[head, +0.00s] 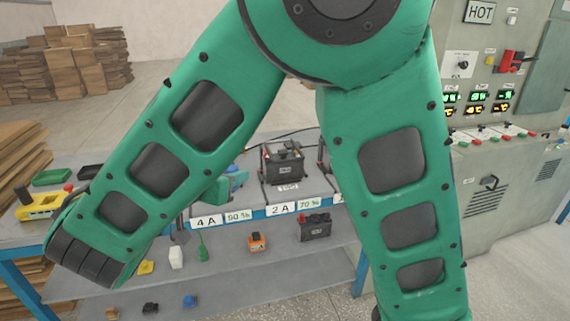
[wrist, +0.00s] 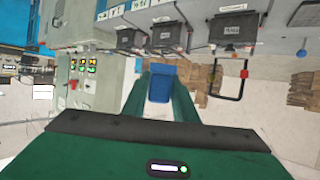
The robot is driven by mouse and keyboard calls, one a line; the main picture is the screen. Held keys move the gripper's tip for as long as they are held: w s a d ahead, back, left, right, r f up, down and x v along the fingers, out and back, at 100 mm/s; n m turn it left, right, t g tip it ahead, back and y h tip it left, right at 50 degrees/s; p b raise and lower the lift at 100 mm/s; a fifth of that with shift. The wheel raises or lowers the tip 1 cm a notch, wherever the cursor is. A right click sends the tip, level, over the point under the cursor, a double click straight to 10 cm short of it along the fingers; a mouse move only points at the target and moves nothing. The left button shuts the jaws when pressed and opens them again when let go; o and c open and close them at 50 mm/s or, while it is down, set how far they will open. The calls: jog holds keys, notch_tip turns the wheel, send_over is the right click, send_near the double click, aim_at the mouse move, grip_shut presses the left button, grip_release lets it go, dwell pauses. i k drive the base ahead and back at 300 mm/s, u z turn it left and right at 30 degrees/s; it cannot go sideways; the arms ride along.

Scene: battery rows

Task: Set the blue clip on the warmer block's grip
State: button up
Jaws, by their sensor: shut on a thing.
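In the wrist view, my gripper (wrist: 161,72) is shut on the blue clip (wrist: 160,88), which sits between its two green fingers. Beyond it, along the picture's top, dark blocks with pale labels stand in a row: a left block (wrist: 130,39), a middle block (wrist: 169,38) and a right block (wrist: 232,30). The clip appears apart from them. In the head view, a dark block (head: 284,165) stands on the bench, with another partly hidden behind my arm. I cannot tell which block is warmer. My arm hides much of the bench.
The bench edge carries labels such as 4A and 2A (head: 281,209). A lower shelf (head: 230,283) holds several small items. A control cabinet (head: 490,220) stands at right. A black loop with a red piece (wrist: 244,74) sticks out near the right block.

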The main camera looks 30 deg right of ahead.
aim_at(283, 151)
jog(key=z, duration=0.1)
jog(key=k, duration=0.1)
jog(key=z, duration=0.25)
jog(key=i, duration=1)
